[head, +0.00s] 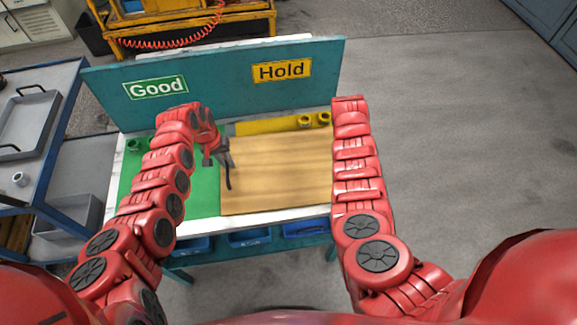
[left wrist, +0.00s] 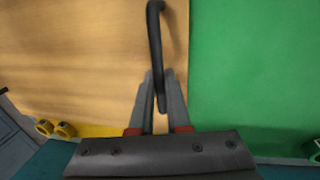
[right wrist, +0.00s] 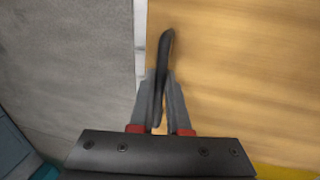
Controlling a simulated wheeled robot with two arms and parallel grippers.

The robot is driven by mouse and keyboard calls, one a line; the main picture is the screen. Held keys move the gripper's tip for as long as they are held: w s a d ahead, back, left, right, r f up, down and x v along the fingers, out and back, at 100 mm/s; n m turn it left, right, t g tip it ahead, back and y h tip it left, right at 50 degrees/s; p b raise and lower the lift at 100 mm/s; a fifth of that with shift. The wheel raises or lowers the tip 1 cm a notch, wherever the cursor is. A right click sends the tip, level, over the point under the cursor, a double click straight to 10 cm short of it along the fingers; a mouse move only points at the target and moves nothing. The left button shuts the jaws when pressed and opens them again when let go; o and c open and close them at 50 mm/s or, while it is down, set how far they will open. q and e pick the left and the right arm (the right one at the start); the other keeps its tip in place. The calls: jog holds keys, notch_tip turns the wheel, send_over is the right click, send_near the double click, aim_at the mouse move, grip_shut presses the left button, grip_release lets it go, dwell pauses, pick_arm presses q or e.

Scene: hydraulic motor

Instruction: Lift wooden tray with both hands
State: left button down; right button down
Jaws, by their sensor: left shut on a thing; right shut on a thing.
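The wooden tray (head: 280,174) is a light brown board on the workbench, over the right part of its top. A black handle (head: 228,172) stands at its left edge. My left gripper (head: 222,158) is shut on this handle, which also shows in the left wrist view (left wrist: 154,40). My right gripper (right wrist: 161,100) is shut on the black handle (right wrist: 165,50) at the tray's other edge. In the head view my right arm hides the right gripper and that handle. I cannot tell whether the tray touches the bench.
A green mat (head: 205,202) with a "Good" sign (head: 155,88) lies left of the tray. A yellow area (head: 270,126) with small yellow parts (head: 304,121) lies behind it, under a "Hold" sign (head: 282,70). A blue cart (head: 40,140) stands left; the right floor is clear.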

pick_arm(q)
jog(key=shift+r, duration=0.15)
pick_arm(e)
jog(key=shift+r, duration=0.15)
